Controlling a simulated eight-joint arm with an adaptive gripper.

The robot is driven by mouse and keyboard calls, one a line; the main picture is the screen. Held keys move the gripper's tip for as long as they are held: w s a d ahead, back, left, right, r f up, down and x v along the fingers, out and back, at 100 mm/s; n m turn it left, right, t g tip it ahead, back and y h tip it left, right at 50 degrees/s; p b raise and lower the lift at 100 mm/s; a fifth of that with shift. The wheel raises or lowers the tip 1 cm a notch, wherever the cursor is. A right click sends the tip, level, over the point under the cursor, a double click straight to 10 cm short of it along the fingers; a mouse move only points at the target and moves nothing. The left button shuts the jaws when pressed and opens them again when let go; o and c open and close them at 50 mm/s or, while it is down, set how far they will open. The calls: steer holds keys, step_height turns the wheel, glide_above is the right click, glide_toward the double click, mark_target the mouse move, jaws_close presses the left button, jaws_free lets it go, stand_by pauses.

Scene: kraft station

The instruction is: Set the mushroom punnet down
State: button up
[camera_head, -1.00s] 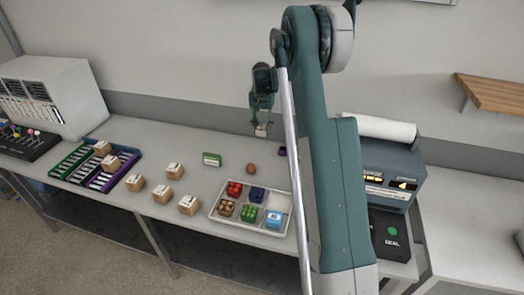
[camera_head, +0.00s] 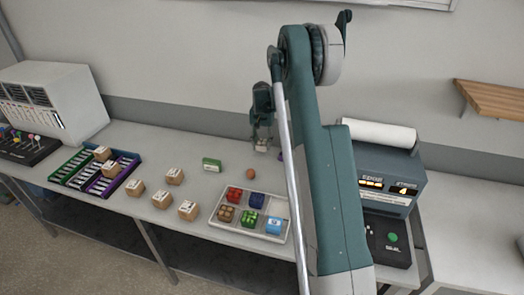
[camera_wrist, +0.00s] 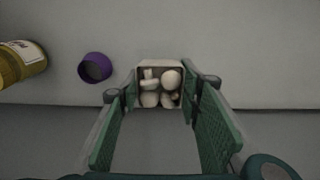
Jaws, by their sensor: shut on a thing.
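The mushroom punnet (camera_wrist: 160,66) is a small pale box with several white mushrooms in it. My gripper (camera_wrist: 160,95) is shut on it, with one green finger pad at each side of the box in the wrist view. In the head view the punnet (camera_head: 262,148) hangs at the tips of my gripper (camera_head: 262,140), over the back part of the bench, behind and right of a brown egg-shaped item (camera_head: 251,174). I cannot tell whether its base touches the bench.
A compartment tray (camera_head: 240,234) with coloured punnets stands in front; its back-right compartment looks empty. A purple cup-like thing (camera_wrist: 95,67) and a yellow jar (camera_wrist: 22,64) lie left of the punnet. A green-and-white box (camera_head: 211,165) and several cartons (camera_head: 163,200) stand further left.

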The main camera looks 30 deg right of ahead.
mark_target(262, 149)
steer(key=shift+f, duration=1.9)
steer(key=shift+f, duration=0.2)
steer(key=o, duration=0.8)
steer(key=shift+o, duration=0.2)
steer(key=shift+r, duration=0.15)
step_height(262, 149, up, 12)
steer(key=shift+r, duration=0.1)
